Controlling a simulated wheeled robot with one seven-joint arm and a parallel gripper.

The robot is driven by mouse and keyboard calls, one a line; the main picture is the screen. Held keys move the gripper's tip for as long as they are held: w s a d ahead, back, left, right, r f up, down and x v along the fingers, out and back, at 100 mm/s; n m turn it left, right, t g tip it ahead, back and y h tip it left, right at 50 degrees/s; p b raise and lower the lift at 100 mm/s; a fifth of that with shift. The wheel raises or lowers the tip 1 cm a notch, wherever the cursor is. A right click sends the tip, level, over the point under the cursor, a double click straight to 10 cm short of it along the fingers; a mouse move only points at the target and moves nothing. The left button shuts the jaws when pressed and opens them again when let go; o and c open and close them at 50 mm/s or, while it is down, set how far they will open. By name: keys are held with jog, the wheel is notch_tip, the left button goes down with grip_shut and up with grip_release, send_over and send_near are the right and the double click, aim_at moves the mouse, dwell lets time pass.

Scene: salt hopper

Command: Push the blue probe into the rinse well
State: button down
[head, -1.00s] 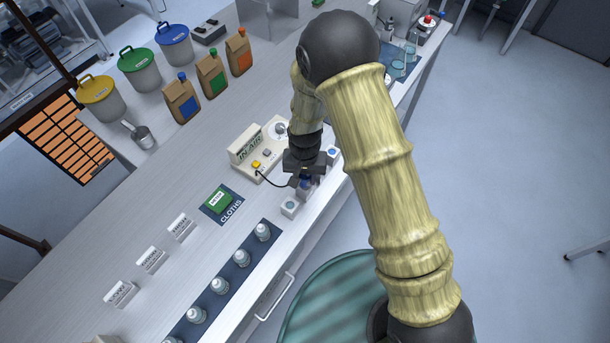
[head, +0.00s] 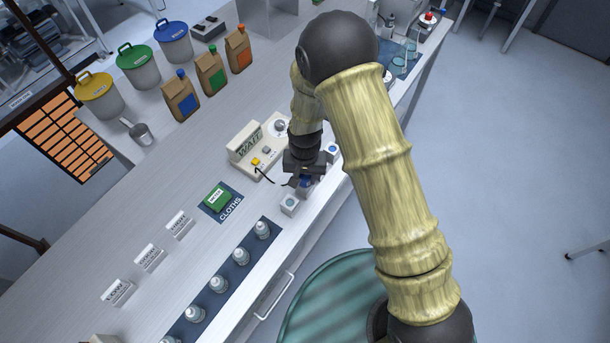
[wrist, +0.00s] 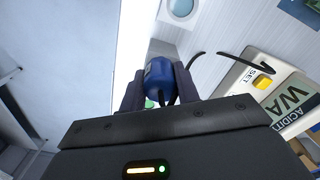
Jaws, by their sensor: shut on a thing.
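My gripper (head: 305,176) is shut on the blue probe (wrist: 158,78), which shows between the two fingers in the wrist view. In the head view, a little of the probe (head: 306,182) shows below my gripper. It is at a small grey block in the row of wells; the block (wrist: 162,48) is partly hidden behind the probe, so I cannot tell how deep the probe sits. A dark cord runs from the probe to the acidity meter (head: 243,148), whose display reads "WAIT". A white well block (head: 289,206) stands nearer, and another (head: 333,152) stands beyond my gripper.
A green cloth pack (head: 217,198) lies on a dark mat left of the wells. Several white bottles (head: 241,256) stand in a row along the bench's front edge. Lidded buckets (head: 139,68) and paper bags (head: 210,72) stand at the back. The bench middle is mostly clear.

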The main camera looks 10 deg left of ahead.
jog(key=shift+f, duration=0.1)
jog(key=shift+c, duration=2.3)
grip_release()
jog(key=shift+r+p, duration=2.1)
jog(key=shift+r, duration=0.95)
jog(key=shift+r, duration=0.1)
notch_tip(320, 180, up, 17)
jog(key=b, duration=0.4)
jog(key=shift+b, duration=0.4)
